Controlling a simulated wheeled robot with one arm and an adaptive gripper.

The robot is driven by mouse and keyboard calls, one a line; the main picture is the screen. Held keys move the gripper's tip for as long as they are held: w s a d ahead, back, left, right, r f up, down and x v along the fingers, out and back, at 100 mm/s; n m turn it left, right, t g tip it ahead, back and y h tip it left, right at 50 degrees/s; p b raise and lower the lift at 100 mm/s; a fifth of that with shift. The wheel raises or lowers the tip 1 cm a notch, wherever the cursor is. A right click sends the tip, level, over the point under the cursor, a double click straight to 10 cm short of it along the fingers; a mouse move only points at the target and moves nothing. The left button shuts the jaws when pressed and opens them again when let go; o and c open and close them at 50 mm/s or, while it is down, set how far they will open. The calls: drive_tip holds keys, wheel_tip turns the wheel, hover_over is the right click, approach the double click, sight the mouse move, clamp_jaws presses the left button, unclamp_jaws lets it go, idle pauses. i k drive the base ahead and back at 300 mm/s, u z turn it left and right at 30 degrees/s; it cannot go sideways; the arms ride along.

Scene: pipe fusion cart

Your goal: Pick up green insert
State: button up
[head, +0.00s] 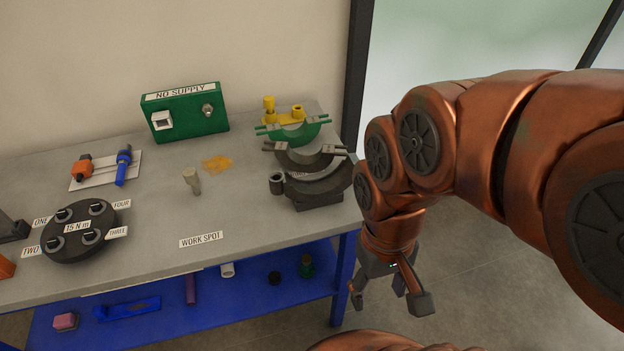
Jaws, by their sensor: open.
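The green insert (294,134) is a half-ring with small rods at both ends. It stands at the back right of the bench, behind a similar grey half-ring insert (304,158) and in front of yellow fittings (283,112). Its lower part is partly hidden by the grey insert. My gripper (392,298) is open and empty. It hangs beyond the bench's right edge, lower than the bench top, to the right of and apart from the green insert.
A dark curved holder (322,187) sits at the bench's right edge. A green NO SUPPLY box (188,112) stands at the back. A beige peg (193,181) stands mid-bench. A black round flange (78,231) lies left. The bench (240,205) is clear around the WORK SPOT label (201,239).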

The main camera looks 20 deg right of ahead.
sight(311, 127)
drive_tip(key=i, duration=0.35)
drive_tip(key=u, duration=1.25)
